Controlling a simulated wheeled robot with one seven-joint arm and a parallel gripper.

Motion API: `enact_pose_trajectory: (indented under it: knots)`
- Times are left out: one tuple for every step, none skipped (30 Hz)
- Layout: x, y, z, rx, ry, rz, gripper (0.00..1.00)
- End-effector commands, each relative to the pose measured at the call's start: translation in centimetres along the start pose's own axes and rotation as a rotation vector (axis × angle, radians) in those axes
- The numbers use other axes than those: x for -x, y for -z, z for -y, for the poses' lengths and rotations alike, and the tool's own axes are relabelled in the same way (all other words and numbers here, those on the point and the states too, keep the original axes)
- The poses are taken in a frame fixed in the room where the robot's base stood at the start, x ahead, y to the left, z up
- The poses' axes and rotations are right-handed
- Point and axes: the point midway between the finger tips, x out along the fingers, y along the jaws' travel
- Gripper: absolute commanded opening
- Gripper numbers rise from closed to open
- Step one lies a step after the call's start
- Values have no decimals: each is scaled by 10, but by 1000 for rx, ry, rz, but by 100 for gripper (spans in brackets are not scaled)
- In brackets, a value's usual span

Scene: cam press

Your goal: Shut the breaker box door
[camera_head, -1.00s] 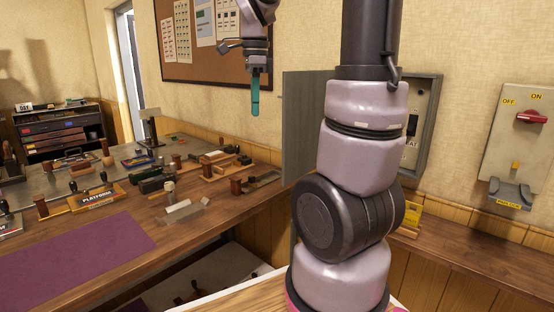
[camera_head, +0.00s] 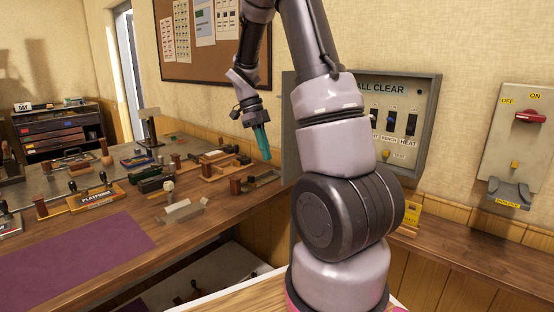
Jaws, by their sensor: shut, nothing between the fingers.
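The breaker box (camera_head: 425,98) is a grey box on the wall right of centre, with "ALL CLEAR" on its panel and several switches below. My arm hides its left part. Its grey door (camera_head: 289,115) stands open, hinged at the left and swung out from the wall; my arm covers much of it. My gripper (camera_head: 264,155) has teal fingers that point down, above the workbench and left of the door's edge. It is shut and empty, and appears apart from the door.
The wooden workbench (camera_head: 215,225) carries many stamps and small tools at left and a purple mat (camera_head: 85,255). A switch box with a red knob (camera_head: 530,116) hangs right of the breaker box. A yellow block (camera_head: 411,212) sits on the ledge below.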

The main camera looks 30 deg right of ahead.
Motion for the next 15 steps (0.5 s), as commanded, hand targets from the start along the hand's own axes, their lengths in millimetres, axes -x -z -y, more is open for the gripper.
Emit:
enact_pose_trajectory:
  knots:
    - [-11, 1, 0, -1, -2, -3, 0]
    - [-16, 1, 0, -1, -2, -3, 0]
    - [-18, 8, 1, -3, -1, 1, 0]
    - [-19, 13, 0, -3, -1, 1, 0]
    - [-21, 17, 0, -2, -1, 1, 0]
    - [-23, 22, 0, -2, 0, 2, 0]
    - [-24, 25, 1, -2, 0, 2, 0]
    - [-25, 28, 0, -2, 0, 2, 0]
    - [-26, 31, 0, -1, -1, 1, 0]
    - [-27, 33, 0, -1, -1, 1, 0]
    - [-28, 34, 0, -1, -1, 1, 0]
    - [-28, 36, 0, 0, 0, 1, 0]
    - [-28, 36, 0, 0, 0, 2, 0]
    - [-29, 37, 0, 0, 0, 2, 0]
    - [-29, 37, 0, 0, 0, 2, 0]
